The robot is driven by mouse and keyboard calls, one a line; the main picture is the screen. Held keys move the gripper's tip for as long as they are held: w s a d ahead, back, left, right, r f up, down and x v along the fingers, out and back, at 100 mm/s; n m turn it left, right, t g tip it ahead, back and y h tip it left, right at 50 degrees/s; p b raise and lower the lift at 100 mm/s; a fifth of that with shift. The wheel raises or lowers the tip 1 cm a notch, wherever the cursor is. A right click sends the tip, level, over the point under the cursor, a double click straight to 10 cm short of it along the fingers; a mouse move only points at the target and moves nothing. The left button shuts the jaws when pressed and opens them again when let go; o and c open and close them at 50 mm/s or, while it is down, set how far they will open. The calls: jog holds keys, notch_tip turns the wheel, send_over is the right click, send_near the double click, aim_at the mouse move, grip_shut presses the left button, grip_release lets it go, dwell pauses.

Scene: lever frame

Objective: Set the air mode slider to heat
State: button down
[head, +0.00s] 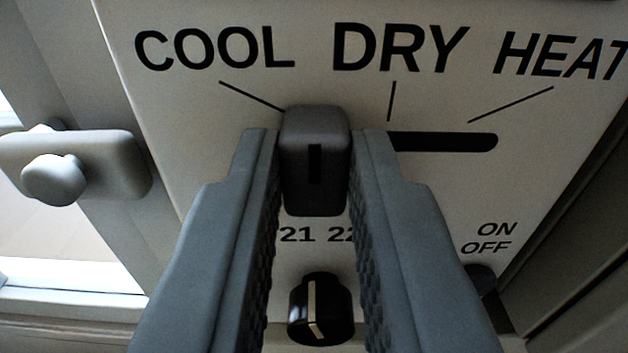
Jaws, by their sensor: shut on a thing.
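The air mode slider knob (316,165) is a dark grey block with a black mark on its front. It sits in a dark horizontal slot (445,141) on a white panel (560,175). The knob is between the COOL line and the DRY line, nearer COOL. The HEAT label (560,56) and its line are at the right, above the slot's right end. My gripper (316,150) has its two grey fingers on either side of the knob and is shut on it. The slot left of the knob is hidden or does not show.
Below is a black rotary knob (320,308) with a pale pointer, under the numbers 21 and 22. A dark ON/OFF control (482,280) is at lower right, partly behind my finger. A window handle (75,165) stands out at left. The slot right of my gripper is clear.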

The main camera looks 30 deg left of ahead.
aim_at(478, 136)
jog(key=w+d, duration=0.2)
jog(key=d, duration=0.1)
jog(key=w+d, duration=0.1)
jog(key=shift+d, duration=0.3)
jog(key=c, duration=1.3)
grip_release()
jog(key=shift+w+d, duration=0.1)
jog(key=v, duration=1.7)
jog(key=shift+d, duration=0.15)
